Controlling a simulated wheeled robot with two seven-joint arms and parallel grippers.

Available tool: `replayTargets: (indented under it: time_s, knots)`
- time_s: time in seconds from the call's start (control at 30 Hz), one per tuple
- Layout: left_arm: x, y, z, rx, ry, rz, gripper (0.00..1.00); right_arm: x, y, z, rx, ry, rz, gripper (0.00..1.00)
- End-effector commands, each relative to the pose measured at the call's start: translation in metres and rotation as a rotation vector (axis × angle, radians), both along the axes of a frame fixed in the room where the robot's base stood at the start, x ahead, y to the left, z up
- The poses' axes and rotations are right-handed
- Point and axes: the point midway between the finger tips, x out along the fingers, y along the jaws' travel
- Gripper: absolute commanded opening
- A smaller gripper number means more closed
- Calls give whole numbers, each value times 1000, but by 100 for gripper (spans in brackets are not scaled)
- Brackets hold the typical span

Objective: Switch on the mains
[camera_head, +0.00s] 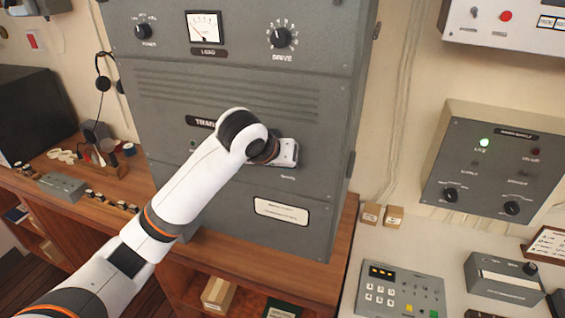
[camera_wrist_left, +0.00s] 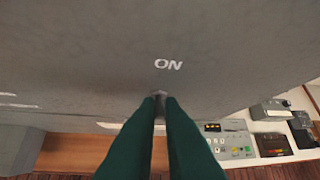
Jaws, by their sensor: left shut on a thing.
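The tall grey cabinet (camera_head: 150,95) stands on a wooden bench, with a partly covered label starting "TRAN". My left gripper (camera_head: 286,152) is up against the cabinet's front panel, right of that label, and hides the mains switch in the head view. In the left wrist view the green fingers (camera_wrist_left: 160,102) are closed together on a small grey switch lever (camera_wrist_left: 160,93). The white word "ON" (camera_wrist_left: 168,64) is on the panel just above the fingertips. I cannot tell which way the lever is tilted. My right gripper is not in view.
The cabinet's upper part has a power knob (camera_head: 143,31), a load meter (camera_head: 204,26) and a drive knob (camera_head: 280,38). A grey wall box (camera_head: 485,160) with a lit green lamp (camera_head: 484,142) is at right. A keypad unit (camera_head: 400,292) sits on the white desk.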

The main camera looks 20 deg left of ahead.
Motion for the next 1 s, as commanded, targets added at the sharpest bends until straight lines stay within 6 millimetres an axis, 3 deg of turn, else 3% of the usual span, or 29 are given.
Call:
replayTargets:
  time_s: [0.43, 0.5, 0.6, 1.0]
  knots:
    - [0, 0, 0, 1, 12, 0, 0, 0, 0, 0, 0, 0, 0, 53]
    - [0, 0, 0, 1, 11, 1, 16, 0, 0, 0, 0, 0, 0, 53]
    - [0, 0, 0, 1, 11, 1, 29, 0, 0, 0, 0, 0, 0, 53]
    - [-7, 2, 8, -1, 8, 0, 29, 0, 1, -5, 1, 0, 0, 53]
